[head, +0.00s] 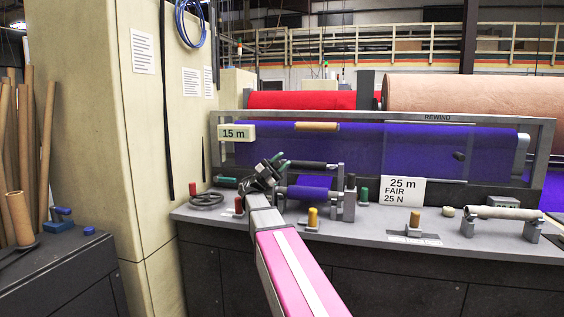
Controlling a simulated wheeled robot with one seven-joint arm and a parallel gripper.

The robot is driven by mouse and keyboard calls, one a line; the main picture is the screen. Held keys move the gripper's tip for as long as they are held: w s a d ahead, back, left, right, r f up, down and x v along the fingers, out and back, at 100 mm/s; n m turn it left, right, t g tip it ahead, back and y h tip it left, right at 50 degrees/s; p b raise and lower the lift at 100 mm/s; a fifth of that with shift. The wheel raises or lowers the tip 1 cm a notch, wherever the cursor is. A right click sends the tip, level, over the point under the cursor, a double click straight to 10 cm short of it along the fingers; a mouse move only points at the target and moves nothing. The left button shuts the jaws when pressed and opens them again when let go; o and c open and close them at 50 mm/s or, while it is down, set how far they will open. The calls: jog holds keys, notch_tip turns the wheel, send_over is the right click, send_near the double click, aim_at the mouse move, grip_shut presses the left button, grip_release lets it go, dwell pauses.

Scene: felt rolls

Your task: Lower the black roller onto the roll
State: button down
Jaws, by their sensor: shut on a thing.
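The black roller (313,166) lies level above the grey bench, just right of my gripper. My gripper (275,167) is dark, reaches in from the front, and is shut at the roller's left end, beside a green part; the exact grip is too small to make out. A small purple roll (310,188) sits below the black roller, with a gap that I cannot judge clearly. A grey upright (348,203) stands at their right end. A wide purple roll (400,150) lies behind in a grey frame marked REWIND.
A black handwheel (206,199) is at left. A sign (403,192) reads 25 m, FAIR, 25 N. A pale roller (503,212) lies at right. A beige pillar (135,150) borders the left side.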

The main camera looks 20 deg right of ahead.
jog(key=c, duration=0.8)
grip_release()
jog(key=shift+r, duration=0.15)
jog(key=shift+r, duration=0.3)
notch_tip(320, 180, up, 4)
jog(key=shift+a+f, duration=0.15)
jog(key=shift+f, duration=0.05)
jog(key=s+a+r, duration=0.1)
jog(key=a+r, duration=0.1)
jog(key=a, duration=0.1)
jog(key=s+a+r, duration=0.1)
jog(key=a+r, duration=0.1)
jog(key=a, duration=0.2)
jog(key=s+a+r, duration=0.1)
jog(key=a+r, duration=0.1)
jog(key=a, duration=0.1)
jog(key=shift+s+a+r, duration=0.25)
jog(key=shift+s+a, duration=0.1)
jog(key=shift+s, duration=0.05)
